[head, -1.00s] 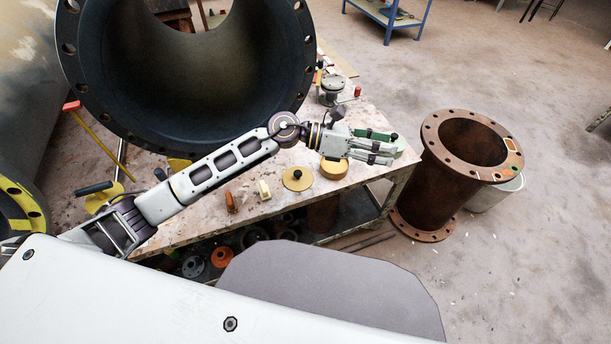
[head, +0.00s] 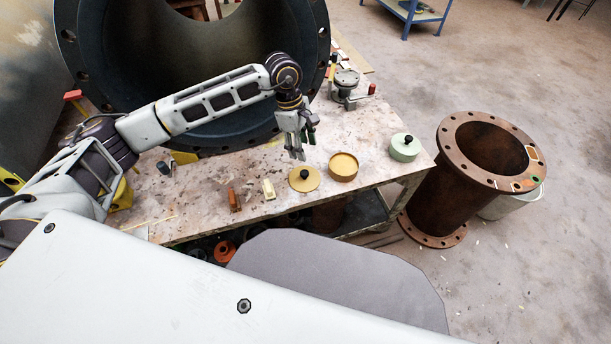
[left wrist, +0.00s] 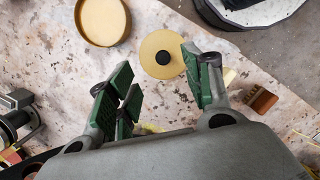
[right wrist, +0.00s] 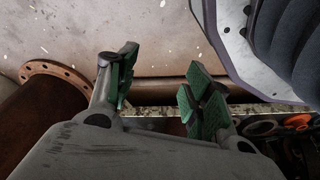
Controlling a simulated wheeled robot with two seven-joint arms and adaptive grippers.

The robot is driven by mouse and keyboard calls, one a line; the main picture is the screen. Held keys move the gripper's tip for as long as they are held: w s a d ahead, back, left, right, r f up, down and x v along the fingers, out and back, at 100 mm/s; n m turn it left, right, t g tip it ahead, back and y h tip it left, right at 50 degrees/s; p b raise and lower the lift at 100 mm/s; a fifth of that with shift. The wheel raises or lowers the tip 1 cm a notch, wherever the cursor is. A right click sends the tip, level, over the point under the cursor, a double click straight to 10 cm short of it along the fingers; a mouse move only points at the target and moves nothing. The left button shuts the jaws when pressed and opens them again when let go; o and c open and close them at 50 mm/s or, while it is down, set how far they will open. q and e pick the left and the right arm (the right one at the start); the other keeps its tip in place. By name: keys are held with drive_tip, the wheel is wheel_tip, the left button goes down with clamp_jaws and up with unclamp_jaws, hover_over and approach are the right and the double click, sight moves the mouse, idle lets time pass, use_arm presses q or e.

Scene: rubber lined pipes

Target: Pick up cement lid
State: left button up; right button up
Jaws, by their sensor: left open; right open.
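A flat round tan lid with a black knob (head: 304,180) lies on the speckled worktable (head: 210,185), next to an open round tan container (head: 344,166). My left gripper (head: 298,150) is open and empty, pointing down above and behind the lid. In the left wrist view the lid (left wrist: 156,63) shows between and beyond the open fingers (left wrist: 160,88), with its right edge partly behind a finger; the open container (left wrist: 102,20) is at upper left. My right gripper (right wrist: 158,88) is open and empty, seen only in the right wrist view.
A cream block (head: 268,189) and a brown tool (head: 234,199) lie left of the lid. A large dark flanged pipe (head: 190,70) rises behind; a rusty pipe (head: 440,190) stands at right.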

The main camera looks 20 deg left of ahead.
use_arm(q)
drive_tip(key=shift+w+a+r+y, duration=0.15)
drive_tip(key=shift+a+y, duration=0.25)
drive_tip(key=shift+a, duration=0.45)
use_arm(e)
drive_tip(key=shift+f, duration=0.15)
use_arm(q)
hover_over(304, 172)
drive_tip(key=a, duration=0.1)
wheel_tip(304, 172, down, 8)
drive_tip(key=shift+w+b, duration=0.1)
drive_tip(key=shift+b, duration=0.3)
drive_tip(key=shift+f, duration=0.3)
use_arm(e)
drive_tip(key=shift+w+a+r, duration=0.25)
drive_tip(key=shift+r, duration=0.4)
drive_tip(key=shift+w+a+r, duration=0.2)
drive_tip(key=shift+w+r, duration=0.05)
drive_tip(key=shift+r, duration=0.35)
drive_tip(key=shift+s+f, duration=0.15)
drive_tip(key=shift+s, duration=0.1)
